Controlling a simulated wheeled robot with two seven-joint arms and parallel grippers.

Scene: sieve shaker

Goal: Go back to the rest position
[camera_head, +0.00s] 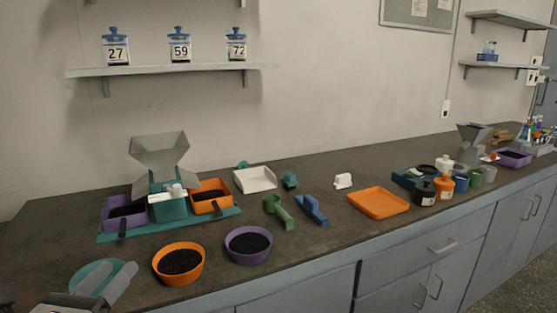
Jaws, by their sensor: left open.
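My left gripper (108,275) is at the lower left corner, its two pale fingers apart, over or in front of a teal round dish (88,271). The fingers hide part of the dish, and I cannot tell whether they touch it. Nothing shows held between them. My right gripper is not in view. The sieve shaker (168,206) stands behind on a teal base, with a grey hopper (160,150) above and a purple bin (112,216) and an orange bin (222,204) at its sides, both with dark grains.
An orange bowl (179,281) and a purple bowl (232,258) of dark grains stand near the front edge. A green scoop (279,214), a blue scoop (312,209) and a white tray (254,181) lie behind. An orange tray (378,203) is farther right, with free counter around it.

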